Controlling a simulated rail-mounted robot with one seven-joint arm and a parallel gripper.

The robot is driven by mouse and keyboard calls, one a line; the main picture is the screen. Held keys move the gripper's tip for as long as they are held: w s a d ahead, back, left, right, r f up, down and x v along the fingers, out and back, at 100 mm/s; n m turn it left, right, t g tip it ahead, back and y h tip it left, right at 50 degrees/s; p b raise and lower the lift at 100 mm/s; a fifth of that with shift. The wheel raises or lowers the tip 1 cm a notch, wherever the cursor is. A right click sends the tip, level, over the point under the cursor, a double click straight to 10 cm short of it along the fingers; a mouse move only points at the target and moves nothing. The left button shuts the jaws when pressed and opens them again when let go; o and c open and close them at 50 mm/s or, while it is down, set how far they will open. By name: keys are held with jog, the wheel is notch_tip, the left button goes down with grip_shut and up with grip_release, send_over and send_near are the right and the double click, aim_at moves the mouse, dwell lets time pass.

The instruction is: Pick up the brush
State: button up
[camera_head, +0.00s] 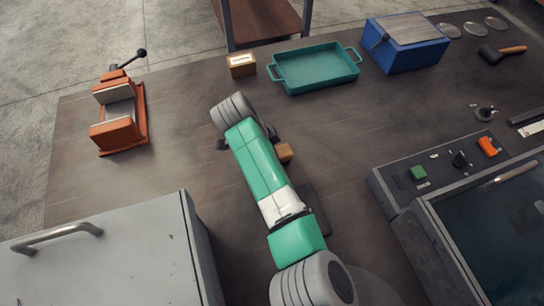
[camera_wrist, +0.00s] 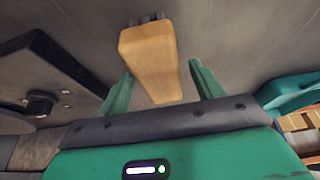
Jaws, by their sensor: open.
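A tan wooden block, which looks like the brush's handle or body (camera_wrist: 150,58), lies in the wrist view between and beyond my fingers, with small dark rounded bits at its far end. My gripper (camera_wrist: 161,70) is open, with one green finger on each side of the block and a visible gap on both sides. I cannot tell whether the fingertips are level with it. In the head view a small part of the wooden piece (camera_head: 285,152) shows beside my green arm. The arm hides the rest of it and most of the gripper.
A teal tray (camera_head: 316,83), a small cardboard box (camera_head: 241,66) and a blue box (camera_head: 404,55) stand at the back. An orange vise (camera_head: 119,125) is at left, a grey cabinet (camera_head: 100,265) at front left, and a control panel (camera_head: 400,187) at right. The bench between vise and arm is clear.

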jog(key=shift+f, duration=0.25)
dwell(0.3)
jog(key=c, duration=1.1)
